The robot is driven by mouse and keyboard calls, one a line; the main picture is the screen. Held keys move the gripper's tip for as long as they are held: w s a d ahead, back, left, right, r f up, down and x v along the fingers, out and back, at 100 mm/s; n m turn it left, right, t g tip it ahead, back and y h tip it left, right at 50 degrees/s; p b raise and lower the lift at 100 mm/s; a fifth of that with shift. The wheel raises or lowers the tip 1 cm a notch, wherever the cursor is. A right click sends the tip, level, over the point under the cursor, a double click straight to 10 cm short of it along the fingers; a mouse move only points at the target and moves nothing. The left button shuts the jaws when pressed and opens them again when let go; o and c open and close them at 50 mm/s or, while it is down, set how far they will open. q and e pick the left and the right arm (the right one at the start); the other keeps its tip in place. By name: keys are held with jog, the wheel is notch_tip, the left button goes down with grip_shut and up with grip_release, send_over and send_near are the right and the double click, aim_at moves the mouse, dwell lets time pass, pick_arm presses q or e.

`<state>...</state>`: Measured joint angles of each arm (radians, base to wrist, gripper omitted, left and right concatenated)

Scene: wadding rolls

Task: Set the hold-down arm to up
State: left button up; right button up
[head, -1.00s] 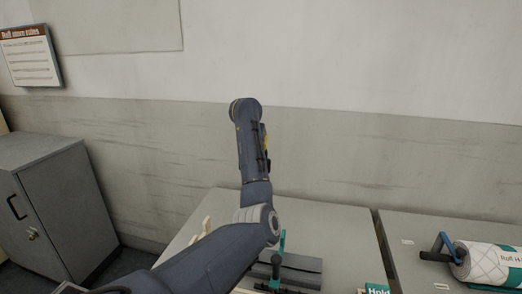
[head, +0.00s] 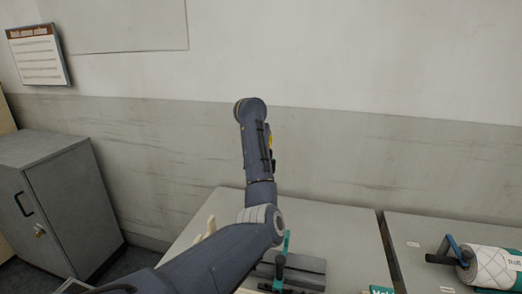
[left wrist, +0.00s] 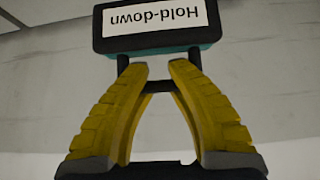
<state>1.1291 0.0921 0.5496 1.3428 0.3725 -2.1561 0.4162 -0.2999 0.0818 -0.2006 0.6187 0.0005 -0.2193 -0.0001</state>
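In the left wrist view a dark-framed sign reading "Hold-down" (left wrist: 156,25) shows upside down, with two short dark posts and a dark crossbar (left wrist: 158,86). My left gripper (left wrist: 158,68) has yellow fingers with a gap between the tips, just short of the sign; whether they touch the crossbar is unclear. In the head view my left arm rises from the lower left, and a little yellow of my left gripper (head: 270,140) shows behind it. A teal upright piece (head: 287,241) with a black knob stands beside my elbow; I cannot tell whether it is the hold-down arm.
A grey table (head: 335,225) lies ahead, with a dark grey block (head: 305,270) on it. A second table (head: 425,225) at right carries a white quilted roll (head: 488,265). A teal label is cut off at the bottom edge. A grey cabinet (head: 75,205) stands at left.

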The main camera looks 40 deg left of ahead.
pick_arm(q)
jog(key=shift+o, duration=0.4)
jog(key=v, duration=0.4)
jog(key=w+v, duration=0.1)
jog(key=v, duration=0.1)
jog(key=shift+s+a+r, duration=0.1)
jog(key=shift+s+r, duration=0.05)
jog(key=shift+r, duration=0.25)
jog(key=o, duration=1)
jog(key=shift+v, duration=0.9)
jog(key=shift+s+f+v, duration=0.15)
jog(key=shift+v, duration=0.85)
jog(key=shift+s+f+v, duration=0.1)
jog(key=shift+s+v, duration=0.1)
jog(key=shift+v, duration=0.8)
